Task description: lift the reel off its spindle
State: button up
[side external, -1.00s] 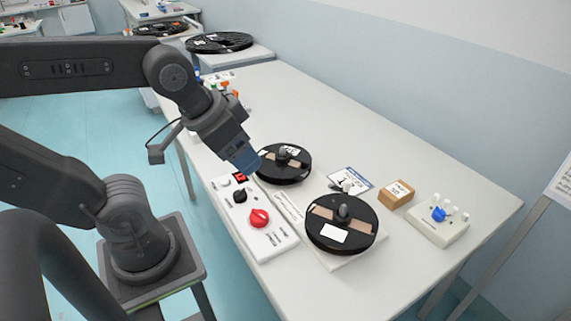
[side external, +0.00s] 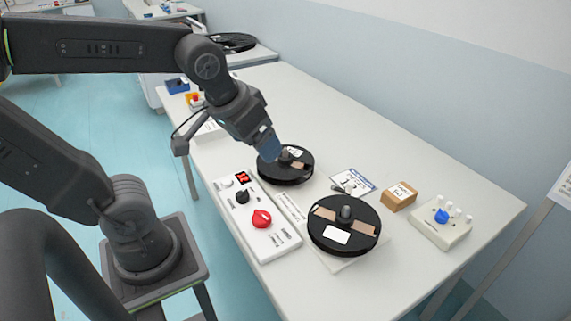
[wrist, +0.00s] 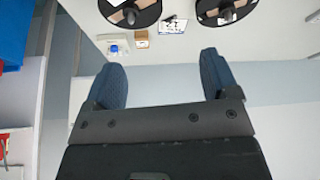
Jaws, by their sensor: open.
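Two black reels sit on the rewind station in the side external view, and I cannot tell which one the task means. The far reel (side external: 274,172) has a dark spindle knob at its centre. The near reel (side external: 328,240) has tan patches, a white label and a grey spindle knob (side external: 346,213). My gripper (side external: 268,147) is above and beside the far reel, apart from its knob. In the wrist view my gripper (wrist: 164,78) has its blue fingers wide apart with nothing between them. Both reels show at the top edge there, partly cut off.
A control panel (side external: 262,245) with a red knob lies left of the reels. A small cardboard box (side external: 398,197), a white card (side external: 353,182) and a pegged block (side external: 438,228) with a blue part lie to the right. The table's back half is largely clear.

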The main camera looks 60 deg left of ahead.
jog(key=w+a+f+n+g+y, duration=0.2)
jog(key=w+a+n, duration=0.4)
jog(key=w, duration=0.3)
jog(key=n+g+y, duration=0.1)
jog(key=n+g, duration=0.1)
jog(key=n, duration=0.5)
send_near(286, 152)
jog(key=x, duration=0.4)
jog(key=shift+d+f, duration=0.2)
jog(key=shift+f, duration=0.1)
jog(key=shift+a+x, duration=0.15)
jog(key=shift+x, duration=1.4)
jog(key=shift+a+x, duration=0.15)
jog(key=shift+x, duration=1.35)
jog(key=shift+r+y, duration=0.1)
jog(key=shift+y, duration=0.2)
jog(key=c, duration=1.1)
jog(key=shift+r, duration=0.1)
